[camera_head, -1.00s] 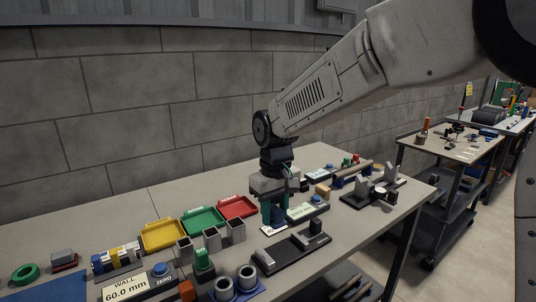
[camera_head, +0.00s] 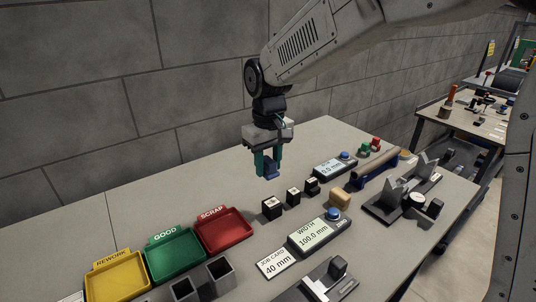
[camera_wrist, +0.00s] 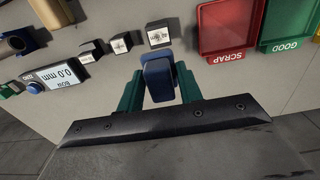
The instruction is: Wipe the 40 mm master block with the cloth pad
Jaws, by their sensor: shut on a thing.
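My gripper (camera_head: 267,168) is shut on a small blue pad (camera_wrist: 158,78), which looks like the cloth pad. The pad also shows between the green fingers in the head view (camera_head: 271,170). The gripper hangs above the table, behind a row of three black blocks with white labelled tops. The blocks are the left block (camera_head: 271,208), the middle block (camera_head: 293,196) and the right block (camera_head: 312,186). Their labels are too small to read, so I cannot tell which is 40 mm. The pad appears apart from all three.
A job card (camera_head: 277,263) reads 40 mm, beside a width display (camera_head: 320,235) showing 100.0 mm. Red scrap (camera_head: 224,232), green good (camera_head: 174,256) and yellow rework (camera_head: 117,278) trays stand left. A tan block (camera_head: 340,198) lies right.

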